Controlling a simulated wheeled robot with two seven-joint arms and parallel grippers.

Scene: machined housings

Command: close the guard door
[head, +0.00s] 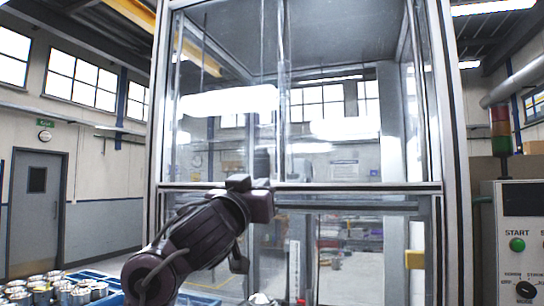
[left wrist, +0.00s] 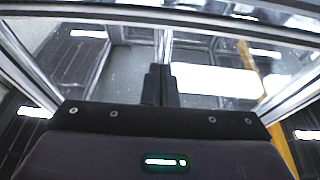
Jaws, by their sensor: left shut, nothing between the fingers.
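The guard door (head: 283,100) is clear glazing in thin metal frames on the front of a tall machine enclosure. Upright frame edges stand near its middle, and a horizontal rail crosses below. I cannot tell from the glass how far the door stands open. My left gripper (head: 262,162) is raised in front of the enclosure, beside the middle uprights and just above the rail. Its fingers are shut and empty. In the left wrist view the fingers (left wrist: 158,84) point toward a metal upright; contact cannot be made out. My right gripper is not in view.
A control panel (head: 520,230) with a green start button and a signal tower (head: 501,132) stand at the right. A yellow part (head: 414,259) sits on the lower right frame. Metal parts (head: 75,292) fill blue trays at lower left.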

